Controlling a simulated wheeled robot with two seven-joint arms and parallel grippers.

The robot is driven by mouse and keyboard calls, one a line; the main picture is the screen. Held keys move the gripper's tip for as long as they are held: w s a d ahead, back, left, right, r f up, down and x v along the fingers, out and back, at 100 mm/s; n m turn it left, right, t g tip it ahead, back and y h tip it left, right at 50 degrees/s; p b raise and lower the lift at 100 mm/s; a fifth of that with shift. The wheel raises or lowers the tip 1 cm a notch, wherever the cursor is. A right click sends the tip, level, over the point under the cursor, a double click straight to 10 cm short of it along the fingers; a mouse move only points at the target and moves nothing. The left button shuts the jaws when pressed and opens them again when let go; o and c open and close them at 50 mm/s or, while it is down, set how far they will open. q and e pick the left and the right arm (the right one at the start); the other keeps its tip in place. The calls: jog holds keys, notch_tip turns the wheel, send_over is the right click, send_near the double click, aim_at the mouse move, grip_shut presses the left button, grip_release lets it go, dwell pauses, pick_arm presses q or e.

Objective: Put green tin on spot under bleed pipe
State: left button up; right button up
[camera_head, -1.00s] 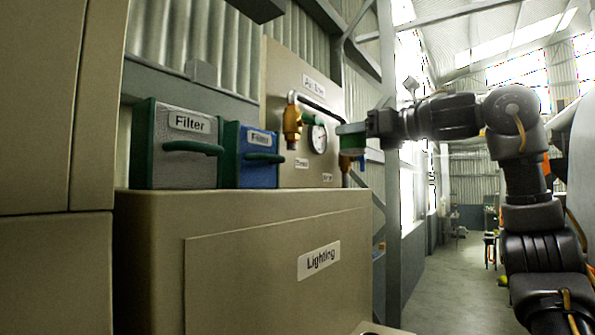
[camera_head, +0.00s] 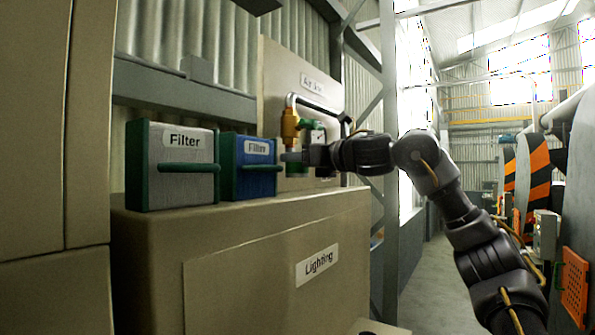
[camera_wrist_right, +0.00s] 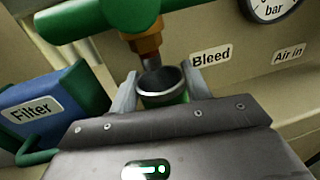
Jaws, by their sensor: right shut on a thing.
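My right gripper (camera_wrist_right: 162,92) is shut on the green tin (camera_wrist_right: 168,97), an open-topped cup held upright between its two fingers. In the head view the green tin (camera_head: 296,170) shows at the tip of the right gripper (camera_head: 300,157). The brass bleed pipe (camera_wrist_right: 150,52) points down just above and behind the tin's mouth in the wrist view. The bleed pipe also shows in the head view (camera_head: 290,125), above the tin. The "Bleed" label (camera_wrist_right: 211,55) is on the panel behind. The spot under the pipe is hidden. My left gripper is not in view.
A blue filter box (camera_head: 250,166) with a green handle stands close left of the tin, and a grey filter box (camera_head: 175,165) is farther left. A pressure gauge (camera_wrist_right: 273,8) is to the right. The beige "Lighting" cabinet (camera_head: 240,225) lies below.

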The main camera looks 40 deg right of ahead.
aim_at(305, 173)
jog(key=shift+w+a+f+p, duration=0.2)
jog(key=shift+f+p, duration=0.3)
jog(key=shift+f, duration=0.25)
jog(key=shift+w+a+f+p, duration=0.15)
jog(key=shift+f+p, duration=0.35)
jog(key=shift+f, duration=0.2)
jog(key=shift+d+f, duration=0.1)
jog(key=shift+f, duration=0.15)
jog(key=shift+d+f, duration=0.1)
jog(key=shift+f, duration=0.15)
jog(key=o, duration=1)
jog(key=shift+c, duration=0.2)
